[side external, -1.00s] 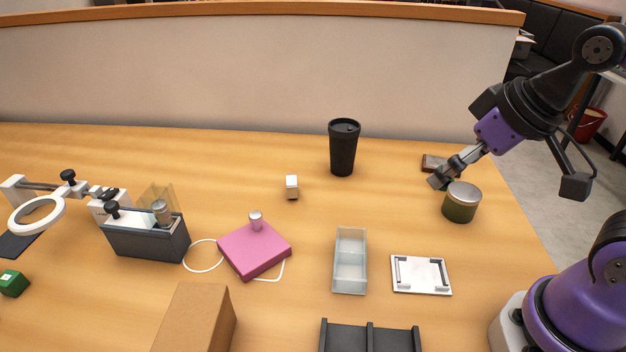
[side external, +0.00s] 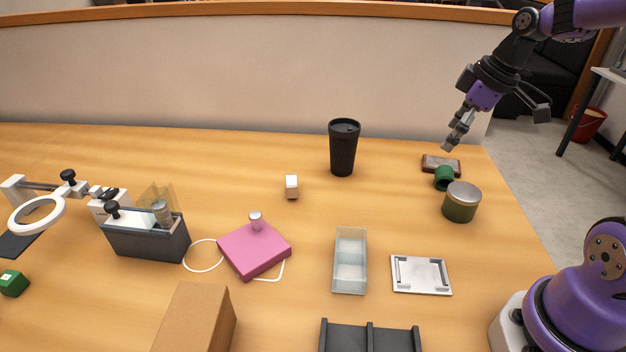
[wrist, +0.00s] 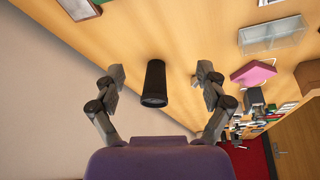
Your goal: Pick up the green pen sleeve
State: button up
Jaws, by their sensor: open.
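A small green cylinder (side external: 444,178), which looks like the green pen sleeve, sits at the right of the table in the side view. The sleeve cannot be made out in the wrist view.
A black tumbler (side external: 343,148) stands left of the sleeve; it also shows between my fingers in the wrist view (wrist: 154,84), farther off. A white plate (side external: 421,274), a clear tray (side external: 350,262) and a pink box (side external: 254,249) lie nearer. The back wall (side external: 240,70) rises behind.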

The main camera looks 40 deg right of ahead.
jog(key=n+y, duration=0.1)
jog(key=n, duration=0.1)
send_near(446, 171)
jog(key=s, duration=0.1)
jog(key=x, duration=0.5)
jog(key=shift+s+f, duration=0.1)
jog(key=x, duration=0.2)
jog(key=w+x, duration=0.1)
jog(key=x, duration=0.2)
jog(key=shift+w, duration=0.15)
jog(key=c, duration=1.3)
